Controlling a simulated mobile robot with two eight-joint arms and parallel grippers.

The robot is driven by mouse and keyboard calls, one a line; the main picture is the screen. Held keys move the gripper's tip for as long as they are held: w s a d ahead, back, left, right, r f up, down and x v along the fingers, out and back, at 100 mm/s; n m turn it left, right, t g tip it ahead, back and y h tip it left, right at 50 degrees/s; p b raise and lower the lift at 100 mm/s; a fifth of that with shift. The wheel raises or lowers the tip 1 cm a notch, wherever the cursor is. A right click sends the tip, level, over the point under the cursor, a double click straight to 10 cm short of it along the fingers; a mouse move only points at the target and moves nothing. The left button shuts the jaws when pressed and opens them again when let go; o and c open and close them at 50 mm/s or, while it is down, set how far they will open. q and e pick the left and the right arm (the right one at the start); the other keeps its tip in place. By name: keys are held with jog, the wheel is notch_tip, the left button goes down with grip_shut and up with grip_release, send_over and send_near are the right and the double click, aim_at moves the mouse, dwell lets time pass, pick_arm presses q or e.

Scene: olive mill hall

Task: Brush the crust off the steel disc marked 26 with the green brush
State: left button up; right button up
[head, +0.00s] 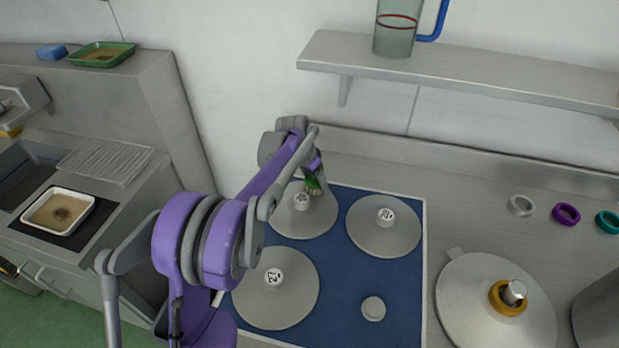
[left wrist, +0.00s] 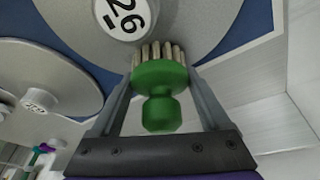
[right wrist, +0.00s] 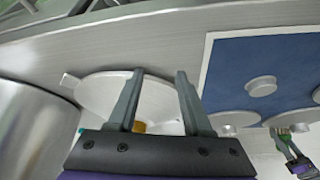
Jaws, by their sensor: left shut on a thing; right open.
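The steel disc marked 26 (left wrist: 190,22) fills the top of the left wrist view; its white number label (left wrist: 124,14) is readable there. In the head view it is the upper left disc (head: 300,225) on the blue mat (head: 390,275). My left gripper (head: 313,172) is shut on the green brush (left wrist: 160,78), whose pale bristles point at the disc near its rim. I cannot tell whether they touch it. The brush (head: 314,186) also shows in the head view. No distinct crust can be made out. My right gripper (right wrist: 158,82) is open and empty, seen only in its wrist view.
Two other labelled discs lie on the mat, at right (head: 384,235) and front left (head: 285,305), beside a small plain puck (head: 373,308). A large disc with a yellow collar (head: 465,300) lies right. Coloured rings (head: 566,214) lie behind it. A shelf (head: 480,78) overhangs the back.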

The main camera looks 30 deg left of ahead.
pick_arm(q)
jog(key=shift+s+d+f, duration=0.1)
jog(key=shift+d, duration=1.95)
pick_arm(e)
jog(key=shift+f, duration=0.1)
pick_arm(q)
jog(key=shift+a, duration=0.1)
notch_tip(320, 180, up, 6)
jog(key=w+p, duration=0.1)
jog(key=p, duration=0.2)
jog(key=shift+w, duration=0.3)
pick_arm(e)
jog(key=r, duration=0.1)
jog(key=w+r, duration=0.1)
jog(key=r, duration=0.2)
jog(key=shift+w, duration=0.35)
pick_arm(q)
jog(key=shift+s, duration=0.1)
pick_arm(e)
jog(key=shift+s+r, duration=0.1)
pick_arm(q)
jog(key=r, duration=0.1)
jog(key=w+r+p, duration=0.1)
jog(key=shift+r, duration=0.4)
pick_arm(e)
jog(key=shift+w+r, duration=0.3)
jog(key=shift+r, duration=0.2)
jog(key=shift+w+r, duration=0.25)
jog(key=shift+r, duration=0.2)
